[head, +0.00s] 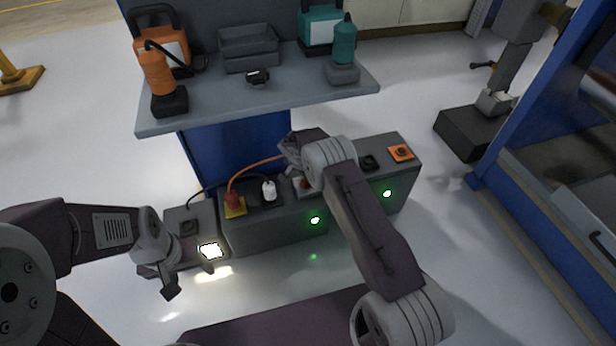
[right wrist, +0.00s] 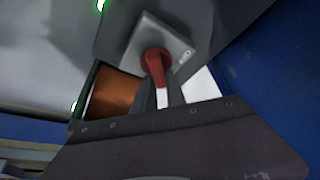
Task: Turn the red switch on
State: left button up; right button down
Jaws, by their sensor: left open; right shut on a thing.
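The red switch (right wrist: 156,62) is a rotary knob with a lever on a light grey square plate (right wrist: 142,38) in the right wrist view. My right gripper (right wrist: 157,95) is shut on its lever, with both dark fingers close together. In the head view, only a bit of the red switch (head: 304,183) shows beneath my right wrist, on top of the long grey box. The right fingertips are mostly hidden there. My left gripper (head: 189,280) is open and empty, low in front of the box's left end.
The grey box (head: 270,232) has green lights (head: 315,220), an orange switch unit (head: 400,152), a red plug (head: 234,201) and a white plug (head: 268,190). A bright white lamp (head: 210,251) glows near my left gripper. A shelf (head: 220,108) with tools stands behind.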

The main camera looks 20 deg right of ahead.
pick_arm(q)
jog(key=shift+f, duration=0.1)
dwell(0.4)
pick_arm(e)
jog(key=c, duration=1.4)
grip_release()
jog(key=shift+o, duration=0.2)
